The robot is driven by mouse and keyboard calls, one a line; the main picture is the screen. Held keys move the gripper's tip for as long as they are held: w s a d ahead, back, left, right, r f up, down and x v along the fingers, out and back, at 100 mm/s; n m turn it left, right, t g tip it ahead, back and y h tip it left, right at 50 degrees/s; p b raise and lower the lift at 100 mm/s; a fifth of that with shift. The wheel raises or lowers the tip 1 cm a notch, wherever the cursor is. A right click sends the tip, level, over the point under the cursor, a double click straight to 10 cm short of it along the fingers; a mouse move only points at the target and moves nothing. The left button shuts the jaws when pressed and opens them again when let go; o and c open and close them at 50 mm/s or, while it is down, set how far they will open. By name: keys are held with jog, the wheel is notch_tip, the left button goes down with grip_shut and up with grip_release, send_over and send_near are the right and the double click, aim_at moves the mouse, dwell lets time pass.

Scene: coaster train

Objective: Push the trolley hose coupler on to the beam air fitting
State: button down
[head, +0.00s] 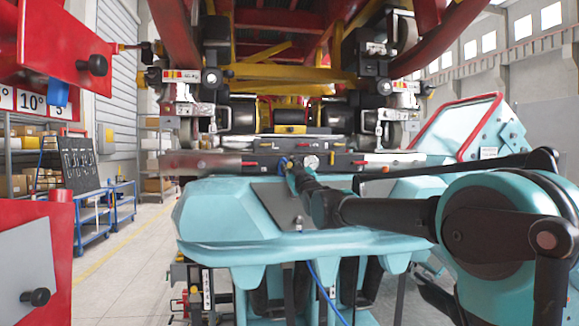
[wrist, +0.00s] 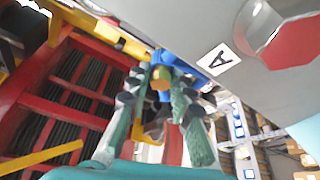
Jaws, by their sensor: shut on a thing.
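My gripper (wrist: 160,88) is shut on the blue coupler (wrist: 165,58), which shows between the fingertips in the wrist view with a brass-yellow part (wrist: 162,76) at its near end. In the head view my gripper (head: 291,166) is at the front face of the grey beam (head: 220,161), left of a round white gauge (head: 311,162). A bit of blue (head: 283,162) shows beside the fingertips. The beam air fitting is not clearly seen; the gripper and coupler hide that spot. I cannot tell whether coupler and fitting touch.
A teal seat-like body (head: 215,215) lies below the beam. A blue hose (head: 322,287) hangs beneath it. The grey beam carries an "A" label (wrist: 219,59) in the wrist view, close beside the fingers. Red posts (head: 35,255) stand at left.

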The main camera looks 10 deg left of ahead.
jog(key=shift+w+a, duration=0.2)
jog(key=shift+w, duration=0.4)
dwell(0.3)
jog(key=c, duration=1.3)
grip_release()
jog(key=v, duration=1.2)
jog(key=s+d+f+m+g+h, duration=0.25)
jog(key=d+f, duration=0.25)
jog(key=f, duration=0.5)
jog(key=s+d+f+m+g+h, duration=0.25)
jog(key=d+f, duration=0.35)
jog(key=f, duration=0.4)
jog(key=s+d+f+m+g+h, duration=0.1)
jog(key=d+f+g+h, duration=0.3)
jog(key=f, duration=0.6)
jog(key=s+d+f+m+g, duration=0.1)
jog(key=s+d+f+g, duration=0.1)
jog(key=s+f, duration=0.5)
jog(key=s+d+f+m+g, duration=0.2)
jog(key=s+d+f, duration=0.2)
jog(key=s+f, duration=0.4)
jog(key=s+d+f+m+g, duration=0.1)
jog(key=s+d+f, duration=0.3)
jog(key=s+f, duration=0.4)
jog(key=shift+s+d+f+g+h, duration=0.1)
jog(key=shift+s+g+h, duration=0.05)
jog(key=shift+s+g, duration=0.3)
jog(key=shift+s+f+g+h, duration=0.15)
jog(key=shift+s+g, duration=0.2)
jog(key=shift+s, duration=0.2)
